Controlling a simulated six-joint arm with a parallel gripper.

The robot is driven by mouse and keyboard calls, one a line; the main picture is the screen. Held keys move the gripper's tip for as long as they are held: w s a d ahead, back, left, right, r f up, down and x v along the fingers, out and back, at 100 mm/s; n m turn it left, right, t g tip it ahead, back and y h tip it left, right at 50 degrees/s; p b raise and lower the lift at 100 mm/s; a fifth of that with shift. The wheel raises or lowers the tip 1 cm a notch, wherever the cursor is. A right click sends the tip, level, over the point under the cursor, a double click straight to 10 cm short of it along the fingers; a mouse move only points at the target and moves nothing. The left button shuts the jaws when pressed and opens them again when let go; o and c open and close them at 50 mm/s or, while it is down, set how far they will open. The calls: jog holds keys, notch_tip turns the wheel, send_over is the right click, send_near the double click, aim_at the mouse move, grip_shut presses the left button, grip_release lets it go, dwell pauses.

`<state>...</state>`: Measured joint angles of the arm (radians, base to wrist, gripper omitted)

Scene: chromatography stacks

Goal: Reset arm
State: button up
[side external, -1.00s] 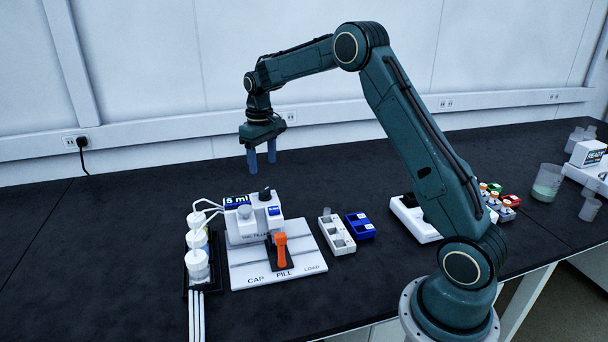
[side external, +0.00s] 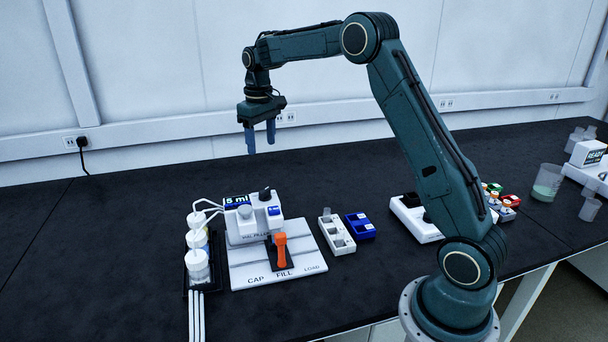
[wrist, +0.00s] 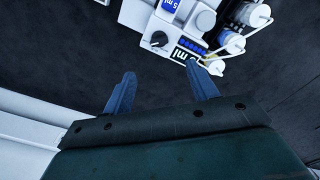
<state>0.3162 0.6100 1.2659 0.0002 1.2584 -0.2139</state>
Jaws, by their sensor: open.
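My gripper (side external: 260,141) is open and empty, its two blue fingers pointing down, high above the dark bench in the side view. It is above and behind the white filling machine (side external: 242,228), apart from it. In the wrist view the open fingers (wrist: 161,92) show with bare bench between them. The machine (wrist: 205,20) appears upside down at the top of that view, partly cut off by the frame edge.
A white rack (side external: 337,235) and a blue rack (side external: 360,226) stand to the right. A beaker (side external: 547,183) is far right. The bench's left side is clear.

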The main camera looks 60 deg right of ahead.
jog(key=s+a+r+t, duration=0.3)
jog(key=s+a+r, duration=0.8)
jog(key=s, duration=0.3)
jog(key=s+a+f+t, duration=0.1)
jog(key=s+a+f, duration=0.1)
jog(key=s, duration=0.8)
jog(key=s+a+f+n+t, duration=0.1)
jog(key=s+a, duration=0.3)
jog(key=s, duration=0.5)
jog(key=shift+s+f+t, duration=0.3)
jog(key=shift+s+f, duration=0.05)
jog(key=shift+f, duration=0.3)
